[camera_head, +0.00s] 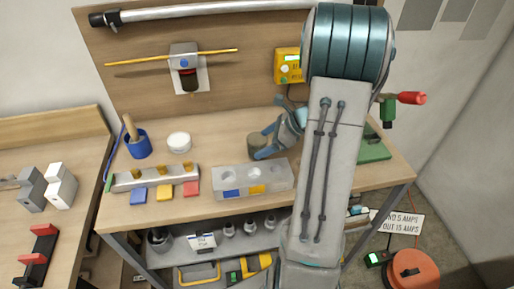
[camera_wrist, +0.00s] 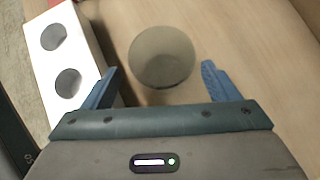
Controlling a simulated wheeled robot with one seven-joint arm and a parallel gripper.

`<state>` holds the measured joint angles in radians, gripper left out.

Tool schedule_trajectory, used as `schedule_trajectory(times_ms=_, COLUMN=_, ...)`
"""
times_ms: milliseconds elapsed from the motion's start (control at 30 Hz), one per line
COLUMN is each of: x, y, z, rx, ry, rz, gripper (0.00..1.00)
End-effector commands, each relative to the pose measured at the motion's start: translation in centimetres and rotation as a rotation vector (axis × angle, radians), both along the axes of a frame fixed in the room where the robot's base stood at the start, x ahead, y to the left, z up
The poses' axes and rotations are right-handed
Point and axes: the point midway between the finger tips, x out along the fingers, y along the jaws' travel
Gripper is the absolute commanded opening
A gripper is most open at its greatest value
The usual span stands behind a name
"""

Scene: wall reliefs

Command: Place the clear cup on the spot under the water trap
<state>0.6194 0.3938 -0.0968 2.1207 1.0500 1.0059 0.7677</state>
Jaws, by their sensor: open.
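The clear cup (camera_wrist: 162,57) stands on the wooden bench between my gripper's fingers, with a gap on each side in the wrist view. My gripper (camera_wrist: 159,69) is open, with its blue fingers on either side of the cup. In the head view the cup (camera_head: 256,141) looks greyish and small, at the left end of my gripper (camera_head: 268,141). A grey-topped unit with a dark bowl (camera_head: 190,82), which looks like the water trap, hangs on the back panel to the upper left. I cannot make out a marked spot below it.
A grey block with round holes (camera_head: 279,182) stands in front of the cup and shows left in the wrist view (camera_wrist: 78,60). A white round item (camera_head: 179,142) and a blue pot (camera_head: 138,145) stand on the bench further left. My arm hides part of the bench's right side.

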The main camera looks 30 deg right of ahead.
Motion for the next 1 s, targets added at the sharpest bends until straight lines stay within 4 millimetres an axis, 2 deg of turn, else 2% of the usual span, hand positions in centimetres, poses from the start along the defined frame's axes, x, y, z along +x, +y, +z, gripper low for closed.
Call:
schedule_trajectory(times_ms=233, x=1.7, y=1.7, z=-2.3, rx=0.001, ry=0.003, rz=0.0, gripper=0.82)
schedule_trajectory(times_ms=533, x=1.9, y=2.0, z=-2.7, rx=-0.001, ry=0.001, rz=0.0, gripper=0.82)
schedule_trajectory(times_ms=700, x=1.9, y=2.0, z=-2.7, rx=-0.001, ry=0.001, rz=0.0, gripper=0.34)
schedule_trajectory(times_ms=767, x=1.9, y=2.0, z=-2.7, rx=-0.001, ry=0.001, rz=0.0, gripper=0.33)
schedule_trajectory(times_ms=800, x=1.9, y=2.0, z=-2.7, rx=-0.001, ry=0.001, rz=0.0, gripper=0.3)
schedule_trajectory(times_ms=1000, x=1.9, y=2.0, z=-2.6, rx=-0.001, ry=0.001, rz=0.0, gripper=0.3)
